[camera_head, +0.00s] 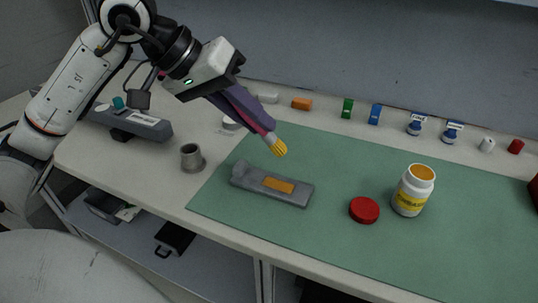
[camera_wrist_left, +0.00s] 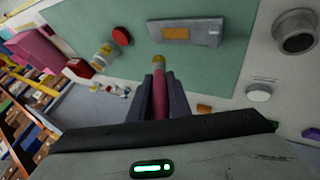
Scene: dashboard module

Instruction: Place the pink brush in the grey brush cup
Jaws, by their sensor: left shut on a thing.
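My left gripper (camera_head: 262,124) is shut on the pink brush (camera_head: 279,147) and holds it with its yellow bristles pointing down and to the right, over the green mat. In the left wrist view the pink brush (camera_wrist_left: 160,98) lies between the two dark fingers, bristles forward. The grey brush cup (camera_head: 192,158) stands upright on the bench, left of the mat and apart from the brush. The cup (camera_wrist_left: 297,34) also shows at the top right of the left wrist view, its opening visible. My right gripper is not in view.
A grey device (camera_head: 140,124) lies behind the cup to the left. Several small items line the back.

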